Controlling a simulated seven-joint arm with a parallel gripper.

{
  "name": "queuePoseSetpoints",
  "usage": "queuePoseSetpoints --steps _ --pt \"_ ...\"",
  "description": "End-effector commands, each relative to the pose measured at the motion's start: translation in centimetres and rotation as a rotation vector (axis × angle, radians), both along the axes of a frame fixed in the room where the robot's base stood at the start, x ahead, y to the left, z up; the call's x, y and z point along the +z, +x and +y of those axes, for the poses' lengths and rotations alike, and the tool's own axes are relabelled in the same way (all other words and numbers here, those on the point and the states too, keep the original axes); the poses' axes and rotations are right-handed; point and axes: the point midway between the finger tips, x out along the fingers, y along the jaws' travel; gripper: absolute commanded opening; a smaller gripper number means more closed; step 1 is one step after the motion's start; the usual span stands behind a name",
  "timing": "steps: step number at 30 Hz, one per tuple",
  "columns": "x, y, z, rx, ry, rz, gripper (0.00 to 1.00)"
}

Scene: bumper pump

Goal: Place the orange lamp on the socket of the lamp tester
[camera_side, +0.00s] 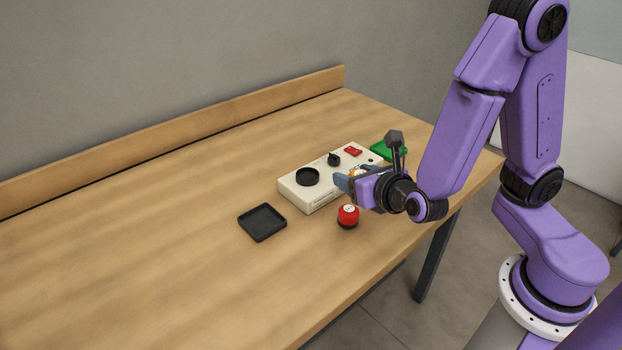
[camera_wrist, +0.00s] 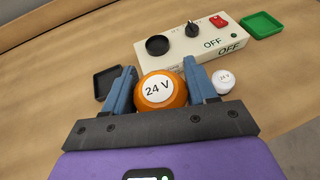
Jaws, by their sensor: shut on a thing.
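My gripper (camera_wrist: 157,84) is shut on the orange lamp (camera_wrist: 160,92), whose white top reads "24 V". In the side view my gripper (camera_side: 347,182) is at the front of the lamp tester, and only a sliver of orange shows there. The lamp tester (camera_side: 325,179) is a cream box with a black round socket (camera_side: 307,176) at its left end, empty. In the wrist view the socket (camera_wrist: 158,46) lies beyond the lamp, which is apart from it. The tester (camera_wrist: 180,60) carries a black knob (camera_wrist: 192,30), a red switch (camera_wrist: 218,20) and "OFF" labels.
A red lamp (camera_side: 348,214) stands on the table in front of the tester. A white lamp (camera_wrist: 223,80) stands right of my fingers. A black tray (camera_side: 262,222) lies left, a green tray (camera_side: 388,150) right. The table's left side is clear; a wooden ledge (camera_side: 170,135) runs behind.

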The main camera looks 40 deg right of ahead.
Motion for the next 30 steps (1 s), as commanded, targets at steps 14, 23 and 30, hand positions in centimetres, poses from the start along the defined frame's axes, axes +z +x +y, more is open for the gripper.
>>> queuePoseSetpoints --steps 14,23,30 --pt "3.2 6.2 -4.6 0.000 0.001 -0.001 0.25" --pt "2.8 7.7 -4.8 0.000 -0.002 0.001 0.25" --pt "1.9 9.6 -4.7 0.000 -0.002 0.002 0.25"
